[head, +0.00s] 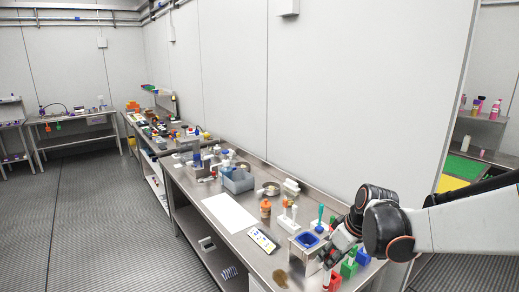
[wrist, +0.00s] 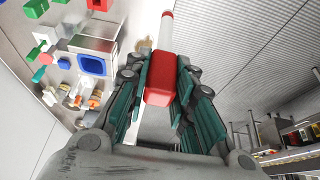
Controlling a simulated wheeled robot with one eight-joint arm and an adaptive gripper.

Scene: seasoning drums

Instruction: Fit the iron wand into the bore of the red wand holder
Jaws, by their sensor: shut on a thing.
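My gripper (wrist: 160,75) is shut on the red grip of the iron wand (wrist: 159,82). A pale rod with a red tip reaches out beyond the fingers, toward the top of the wrist view. In the head view my gripper (head: 328,260) is low over the bench's near right end, and the wand is hard to make out there. The red wand holder (head: 332,282) stands at that end, just below my gripper. It shows partly at the top left of the wrist view (wrist: 60,1), apart from the wand. Its bore is not clearly visible.
A green block (head: 349,268) and a blue block (head: 362,257) stand in a row with the red holder. A white sheet (head: 229,213) covers clear bench.

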